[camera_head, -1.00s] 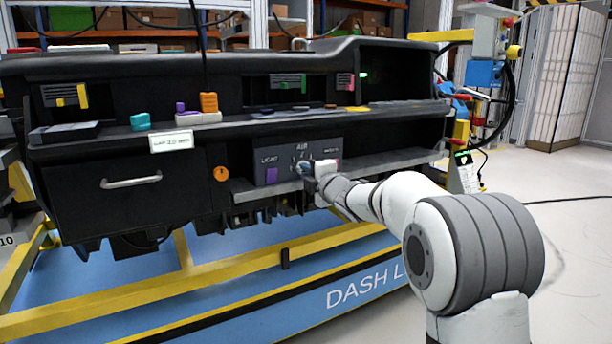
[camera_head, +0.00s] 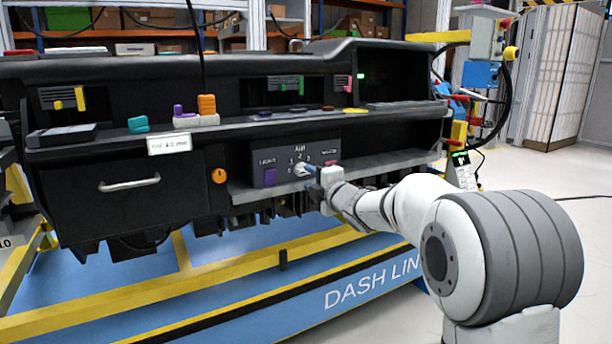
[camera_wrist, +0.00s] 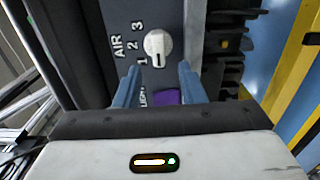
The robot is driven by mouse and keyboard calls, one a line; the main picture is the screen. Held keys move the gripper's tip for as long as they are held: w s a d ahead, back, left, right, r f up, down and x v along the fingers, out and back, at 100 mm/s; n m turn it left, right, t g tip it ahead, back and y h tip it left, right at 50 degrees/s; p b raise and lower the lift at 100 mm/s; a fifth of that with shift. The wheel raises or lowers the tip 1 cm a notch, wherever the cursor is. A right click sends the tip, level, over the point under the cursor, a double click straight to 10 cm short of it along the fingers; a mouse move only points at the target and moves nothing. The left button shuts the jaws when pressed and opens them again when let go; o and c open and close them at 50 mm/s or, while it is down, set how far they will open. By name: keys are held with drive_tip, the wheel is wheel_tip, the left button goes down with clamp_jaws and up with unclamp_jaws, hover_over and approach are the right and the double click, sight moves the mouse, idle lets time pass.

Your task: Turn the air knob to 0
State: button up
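The air knob (camera_head: 303,170) is a white dial on the dark AIR panel (camera_head: 325,151). It also shows in the wrist view (camera_wrist: 157,46), with the printed 1, 2 and 3 on its left side. Its raised ridge runs roughly up and down in that view, in line with the LIGHT side of the panel. I cannot tell for sure which end is the pointer. My gripper (camera_wrist: 158,84) has two blue fingers apart with nothing between them. The knob is beyond the fingertips and clear of them. In the head view my gripper (camera_head: 314,180) is just right of the knob.
A purple light button (camera_head: 269,177) is left of the knob, and a pink button (camera_head: 331,163) is to its right. A grey ledge (camera_head: 390,162) runs along below the panel. An orange round knob (camera_head: 219,176) and a drawer handle (camera_head: 130,183) are further left.

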drive_tip(key=shift+v, duration=2.05)
drive_tip(key=shift+p, duration=0.3)
drive_tip(key=s+d+r+m+g+h+p, duration=0.3)
drive_tip(key=s+d+r+m+h+p, duration=0.8)
drive_tip(key=d+m+p, duration=0.6)
drive_tip(key=s+r+m+g+p, duration=0.2)
drive_tip(key=s+p, duration=0.4)
drive_tip(key=s, duration=0.3)
drive_tip(key=s+r+m+g+p, duration=0.2)
drive_tip(key=s+p, duration=0.4)
drive_tip(key=s, duration=0.4)
drive_tip(key=s+d+r+m+g+y+p, duration=0.1)
drive_tip(key=s+m+g+p, duration=0.3)
drive_tip(key=s, duration=0.5)
drive_tip(key=shift+r+g+p, duration=0.7)
drive_tip(key=shift+r+p, duration=0.1)
drive_tip(key=shift+p, duration=0.35)
drive_tip(key=shift+s, duration=0.1)
